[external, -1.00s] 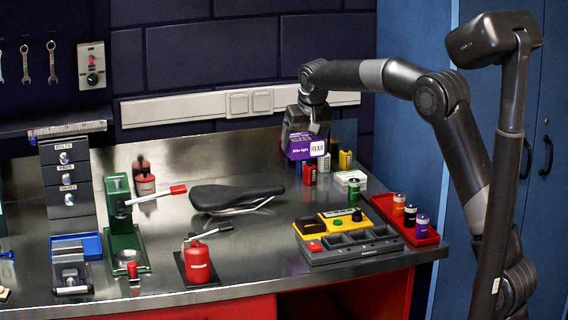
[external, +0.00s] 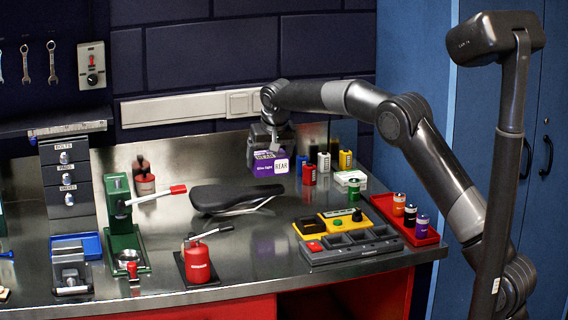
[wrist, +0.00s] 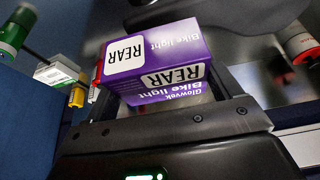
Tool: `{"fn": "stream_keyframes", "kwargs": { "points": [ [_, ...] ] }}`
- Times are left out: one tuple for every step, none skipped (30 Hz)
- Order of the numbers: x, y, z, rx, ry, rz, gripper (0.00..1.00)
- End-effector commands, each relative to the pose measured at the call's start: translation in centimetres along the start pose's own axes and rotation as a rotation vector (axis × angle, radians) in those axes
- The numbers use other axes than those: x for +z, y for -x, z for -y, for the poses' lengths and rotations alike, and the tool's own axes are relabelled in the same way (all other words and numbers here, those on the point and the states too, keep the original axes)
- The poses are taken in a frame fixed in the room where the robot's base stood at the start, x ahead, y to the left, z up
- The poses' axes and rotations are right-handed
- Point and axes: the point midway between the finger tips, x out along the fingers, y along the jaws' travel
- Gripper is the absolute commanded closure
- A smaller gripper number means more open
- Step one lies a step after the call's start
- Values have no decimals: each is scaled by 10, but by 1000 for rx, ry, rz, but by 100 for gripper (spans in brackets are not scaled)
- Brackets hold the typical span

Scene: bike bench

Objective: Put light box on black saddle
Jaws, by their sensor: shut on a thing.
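The light box (external: 268,165) is purple with a white "REAR" label and "Bike light" lettering. My gripper (external: 270,146) is shut on it and holds it above the bench, to the upper right of the saddle. In the wrist view the light box (wrist: 158,62) sits between the fingers of my gripper (wrist: 165,95). The black saddle (external: 232,197) lies on the bench in the middle, with pale rails below it. The box is apart from the saddle. The dark shape behind the box in the wrist view may be the saddle, but I cannot tell.
Small red, white and yellow bottles (external: 324,161) stand right of the box. A yellow and grey battery station (external: 347,238) and a red tray (external: 426,238) are at the right. A green press (external: 122,225) and a red can (external: 197,262) stand left and in front of the saddle.

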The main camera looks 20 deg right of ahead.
Motion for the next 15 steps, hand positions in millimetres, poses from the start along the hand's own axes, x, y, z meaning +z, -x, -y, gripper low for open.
{"fn": "stream_keyframes", "kwargs": {
  "points": [
    [2, -4, 0, 1, 0, 1, 42],
    [3, -6, 0, 1, 0, 1, 42],
    [5, -11, 0, 1, 1, 1, 42],
    [7, -16, 0, 1, 1, 2, 42],
    [9, -20, 0, 1, 1, 3, 42],
    [11, -26, 0, 1, 1, 2, 42],
    [13, -29, 0, 1, 1, 2, 42],
    [14, -32, 0, 1, 1, 1, 42],
    [15, -35, 0, 0, 1, 0, 42],
    [15, -36, 0, 0, 1, 0, 42],
    [15, -36, 0, 0, 1, -1, 42],
    [15, -35, 0, 0, 1, -1, 42],
    [15, -35, 0, 0, 1, -1, 42],
    [15, -35, 0, 0, 1, -1, 42],
    [15, -35, 0, 0, 1, -1, 42]
  ]
}}
